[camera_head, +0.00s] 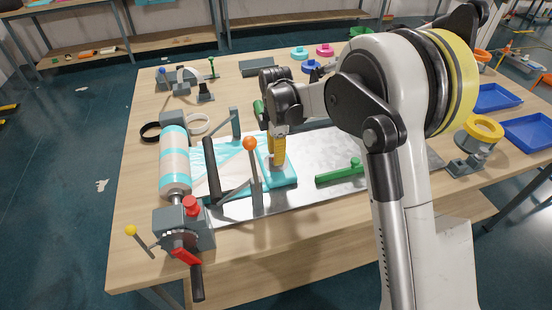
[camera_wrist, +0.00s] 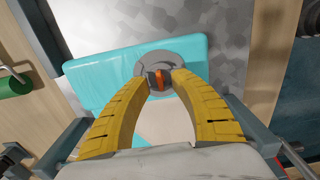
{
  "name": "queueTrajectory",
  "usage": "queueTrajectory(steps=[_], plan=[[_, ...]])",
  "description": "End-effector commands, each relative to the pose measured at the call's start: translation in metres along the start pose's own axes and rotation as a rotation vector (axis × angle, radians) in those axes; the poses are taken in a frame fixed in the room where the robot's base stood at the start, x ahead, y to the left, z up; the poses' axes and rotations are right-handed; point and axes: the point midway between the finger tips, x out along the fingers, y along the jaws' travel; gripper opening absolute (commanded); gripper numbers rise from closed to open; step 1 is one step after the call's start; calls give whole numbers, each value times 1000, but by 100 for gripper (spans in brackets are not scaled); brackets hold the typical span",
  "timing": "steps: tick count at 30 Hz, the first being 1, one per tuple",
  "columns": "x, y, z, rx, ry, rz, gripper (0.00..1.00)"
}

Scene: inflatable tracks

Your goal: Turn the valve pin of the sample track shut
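The sample track is a teal-edged inflatable pad (camera_head: 290,178) with a pale middle, lying on a silvery sheet. It also shows in the wrist view (camera_wrist: 110,75). A round grey valve base (camera_wrist: 180,50) sits on it, with the small orange valve pin (camera_wrist: 160,84) standing at its middle. My gripper (camera_head: 279,166) points down over the pad. In the wrist view its two yellow fingers (camera_wrist: 161,78) flank the pin, one tip on each side and very near it. Whether the tips press on the pin cannot be made out. The pin is hidden in the head view.
A roller (camera_head: 174,165) with striped film and a red-handled crank (camera_head: 187,255) stand left of the pad. An orange-knobbed lever (camera_head: 251,145) rises close to my gripper's left. A green-handled tool (camera_head: 340,173) lies to the right. Blue trays (camera_head: 530,131) are at far right.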

Motion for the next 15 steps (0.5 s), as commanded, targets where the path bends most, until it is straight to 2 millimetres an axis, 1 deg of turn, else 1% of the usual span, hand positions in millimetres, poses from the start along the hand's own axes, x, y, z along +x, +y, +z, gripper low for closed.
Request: queueTrajectory(steps=[3,10,11,12,13,14,15], plan=[[5,0,0,0,0,0,28],[5,0,0,1,0,0,28],[5,0,0,1,0,0,24],[5,0,0,1,0,0,12],[5,0,0,1,0,0,3],[5,0,0,1,0,0,0],[5,0,0,1,0,0,0]])
